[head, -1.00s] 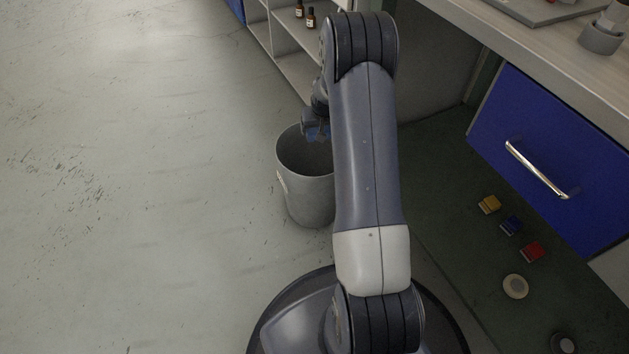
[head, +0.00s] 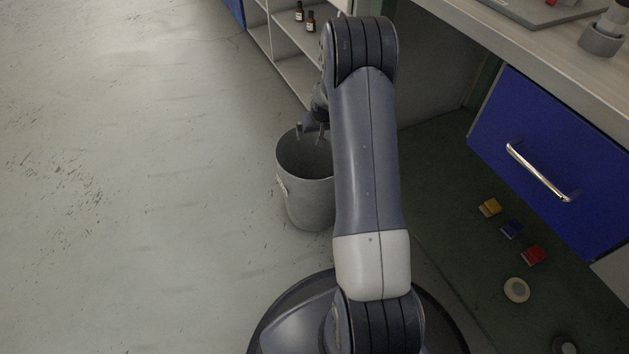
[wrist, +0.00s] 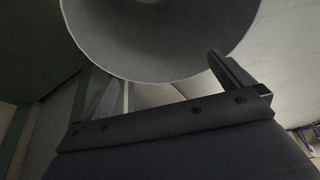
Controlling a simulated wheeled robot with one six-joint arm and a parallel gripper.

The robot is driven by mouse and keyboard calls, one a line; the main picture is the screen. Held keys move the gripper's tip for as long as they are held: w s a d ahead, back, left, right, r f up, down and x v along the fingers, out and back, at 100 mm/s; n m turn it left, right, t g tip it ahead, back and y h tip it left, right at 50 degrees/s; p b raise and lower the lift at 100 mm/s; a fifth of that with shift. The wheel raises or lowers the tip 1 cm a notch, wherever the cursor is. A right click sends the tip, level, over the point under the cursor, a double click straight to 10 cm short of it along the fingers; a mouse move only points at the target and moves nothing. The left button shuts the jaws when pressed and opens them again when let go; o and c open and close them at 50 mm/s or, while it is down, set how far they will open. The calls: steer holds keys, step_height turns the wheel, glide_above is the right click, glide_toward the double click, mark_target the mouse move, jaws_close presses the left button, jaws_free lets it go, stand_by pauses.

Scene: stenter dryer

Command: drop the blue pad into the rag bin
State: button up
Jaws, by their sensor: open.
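The rag bin (head: 308,204) is a grey round bin standing upright on the floor, left of my arm in the head view. My gripper (head: 310,132) is over the bin's far rim area in the head view, fingers spread. In the wrist view my gripper (wrist: 163,76) is open with nothing between its fingers. The blue pad does not show in my gripper. It is not visible in the bin either, whose floor is largely hidden.
A dark floor strip at right holds small yellow (head: 489,208), blue (head: 511,229) and red (head: 533,255) blocks and a pale disc (head: 516,290). A blue drawer (head: 550,160) is under the bench. Shelves with brown bottles (head: 311,22) stand behind. The left floor is clear.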

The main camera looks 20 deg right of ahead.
steer(key=d+p+v, duration=0.1)
steer(key=p+v, duration=0.2)
steer(key=v, duration=0.7)
steer(key=shift+s+a, duration=0.15)
steer(key=shift+a, duration=0.3)
steer(key=a+b+x, duration=0.1)
steer(key=b+x, duration=0.3)
steer(key=x, duration=0.7)
steer(key=shift+d+r+p, duration=0.25)
steer(key=shift+r+p, duration=0.75)
steer(key=shift+r, duration=0.45)
steer(key=shift+d+r+p, duration=0.2)
steer(key=shift+r+p, duration=0.75)
steer(key=shift+r, duration=0.5)
steer(key=shift+f, duration=0.1)
